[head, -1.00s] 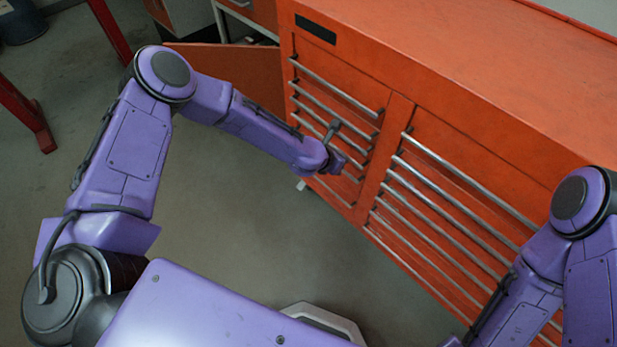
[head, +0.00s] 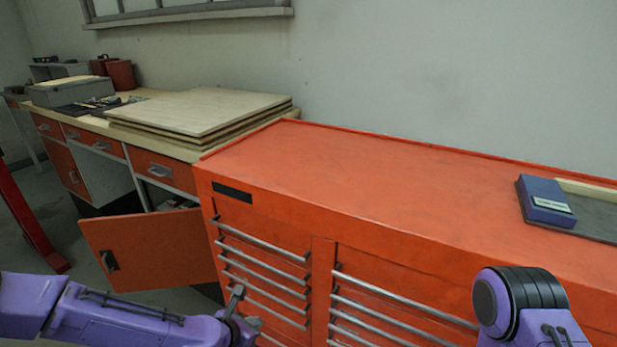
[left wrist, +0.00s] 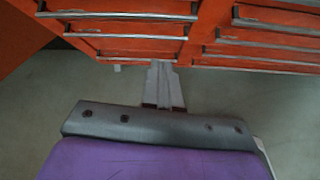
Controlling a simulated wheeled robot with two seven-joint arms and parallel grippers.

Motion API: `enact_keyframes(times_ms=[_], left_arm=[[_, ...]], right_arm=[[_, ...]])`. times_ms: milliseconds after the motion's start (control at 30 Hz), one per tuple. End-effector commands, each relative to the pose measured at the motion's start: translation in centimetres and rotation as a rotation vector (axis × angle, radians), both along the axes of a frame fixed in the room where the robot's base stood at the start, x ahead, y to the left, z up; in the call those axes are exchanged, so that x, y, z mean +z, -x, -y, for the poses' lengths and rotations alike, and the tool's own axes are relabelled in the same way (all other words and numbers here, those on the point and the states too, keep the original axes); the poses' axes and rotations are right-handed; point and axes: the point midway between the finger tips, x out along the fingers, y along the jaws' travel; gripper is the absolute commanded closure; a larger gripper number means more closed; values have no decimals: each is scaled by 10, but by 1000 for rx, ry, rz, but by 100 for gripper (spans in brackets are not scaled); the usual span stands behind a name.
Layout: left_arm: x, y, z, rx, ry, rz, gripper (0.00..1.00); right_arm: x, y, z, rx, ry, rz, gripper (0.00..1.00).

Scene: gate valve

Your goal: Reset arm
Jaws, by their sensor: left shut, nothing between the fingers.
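My left arm comes in low from the left in the head view. Its gripper (head: 240,308) is in front of the left drawer column of the orange tool chest (head: 390,190). In the left wrist view the two fingers of my left gripper (left wrist: 163,72) lie together, with nothing between them, pointing at the chest's lower drawers. My right arm shows only as a purple and black joint at the lower right of the head view; its gripper is out of frame. No gate valve is in view.
An orange cabinet door (head: 150,248) stands open left of the chest. A workbench with stacked boards (head: 200,108) is behind it. A blue box (head: 546,202) lies on the chest top at right. Much of the chest top is bare. A red post (head: 28,222) stands at far left.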

Motion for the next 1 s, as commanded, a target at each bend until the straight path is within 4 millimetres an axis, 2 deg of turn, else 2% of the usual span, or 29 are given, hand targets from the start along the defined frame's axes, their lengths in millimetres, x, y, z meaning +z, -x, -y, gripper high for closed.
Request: enact_keyframes(times_ms=[67,167,200,267,300,400,500,600,700,1000], left_arm=[[-5,5,-7,-114,-164,54,100],[-42,47,-20,-407,-519,65,100],[-63,74,-28,-561,-674,43,100],[-91,120,-45,-819,-892,-2,100],[-105,150,-60,-986,-1018,-38,100],[-125,217,-100,-1358,-1242,-130,100],[-129,263,-134,-1582,-1339,-213,100],[-131,283,-150,-1684,-1363,-253,100],[-133,290,-150,-1714,-1358,-257,100],[-134,289,-149,-1709,-1355,-256,100]], right_arm=[[0,0,0,0,0,0,57],[1,0,0,0,0,0,57],[2,0,0,0,0,0,57],[4,0,0,0,0,0,57],[5,0,0,0,0,0,57],[7,0,0,0,0,0,57],[9,0,0,0,0,0,57],[10,0,0,0,0,0,57],[10,0,0,0,0,0,57],[10,0,0,0,0,0,57]])
